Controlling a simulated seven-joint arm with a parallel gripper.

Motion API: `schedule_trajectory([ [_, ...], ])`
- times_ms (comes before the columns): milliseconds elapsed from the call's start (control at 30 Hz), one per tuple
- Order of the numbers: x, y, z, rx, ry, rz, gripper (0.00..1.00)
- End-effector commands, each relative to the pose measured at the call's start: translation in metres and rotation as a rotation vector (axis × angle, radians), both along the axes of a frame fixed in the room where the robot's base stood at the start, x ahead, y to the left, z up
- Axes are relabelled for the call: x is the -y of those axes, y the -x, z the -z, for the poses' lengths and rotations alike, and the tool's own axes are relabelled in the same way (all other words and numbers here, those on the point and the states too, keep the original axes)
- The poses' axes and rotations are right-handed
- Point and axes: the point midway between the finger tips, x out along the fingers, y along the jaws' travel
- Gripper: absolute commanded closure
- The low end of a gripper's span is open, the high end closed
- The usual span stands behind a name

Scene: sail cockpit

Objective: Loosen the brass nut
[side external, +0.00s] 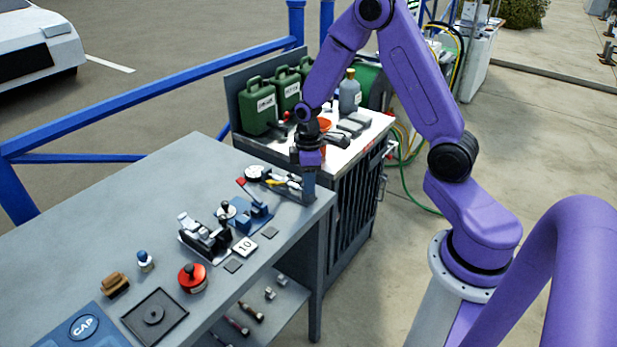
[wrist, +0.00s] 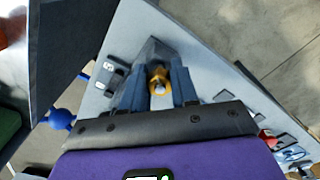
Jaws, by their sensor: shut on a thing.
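The brass nut (wrist: 158,80) shows in the wrist view as a small gold ring with a pale centre, in front of a grey block (wrist: 157,47). My gripper (wrist: 158,88) is shut on the nut, with one dark blue-grey finger on each side of it. In the side view my gripper (side external: 309,168) points down over the grey upright block (side external: 309,187) at the right corner of the grey workbench (side external: 140,205). The nut is hidden there. I cannot tell how far it is turned.
Pliers and a gauge (side external: 257,173) lie left of the block. A blue fixture with a red lever (side external: 252,212) and a toggle clamp (side external: 204,235) stand further along the bench. Behind my gripper, a cabinet holds green canisters (side external: 257,105), a grey bottle (side external: 349,95) and an orange cup (side external: 324,125).

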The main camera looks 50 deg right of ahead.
Motion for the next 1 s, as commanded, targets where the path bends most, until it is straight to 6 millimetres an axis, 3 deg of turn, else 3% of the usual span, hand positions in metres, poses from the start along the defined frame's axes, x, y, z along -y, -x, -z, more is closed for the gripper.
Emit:
schedule_trajectory([
  [167, 0.0, 0.0008, 0.001, -0.003, 0.0, -0.013, 0.96],
  [533, -0.0004, 0.0011, 0.0011, -0.004, 0.0, -0.352, 0.96],
  [1000, -0.0002, 0.0013, 0.0012, -0.005, 0.0, -0.436, 0.96],
])
